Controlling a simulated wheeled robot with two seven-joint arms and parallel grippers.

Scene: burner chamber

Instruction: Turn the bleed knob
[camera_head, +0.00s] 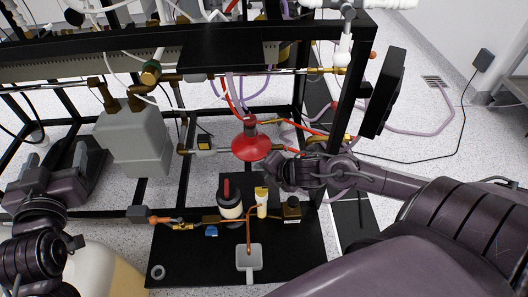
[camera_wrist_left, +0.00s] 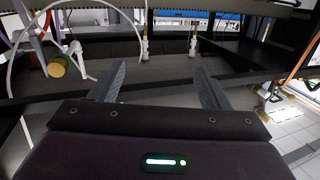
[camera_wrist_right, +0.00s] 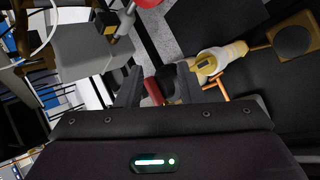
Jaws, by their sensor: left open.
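A red upright handle (camera_head: 226,188) stands on a dark-topped white cylinder (camera_head: 231,208) on the low black base plate. I cannot tell for sure whether this is the bleed knob. My right gripper (camera_head: 272,172) is above and to the right of it, below a red funnel-shaped part (camera_head: 251,147). In the right wrist view the red handle (camera_wrist_right: 153,90) appears beyond and between the parted, empty fingers (camera_wrist_right: 159,88), with no contact visible. My left gripper (camera_head: 58,166) is open and empty at the left, and its fingers (camera_wrist_left: 160,88) are wide apart.
A yellow-topped fitting (camera_head: 262,200) and copper tubing (camera_head: 250,228) stand beside the red-handled cylinder. A grey tank (camera_head: 135,140) hangs at the left. Black frame bars (camera_head: 140,40) cross above, and a dark screen (camera_head: 383,92) is at the right.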

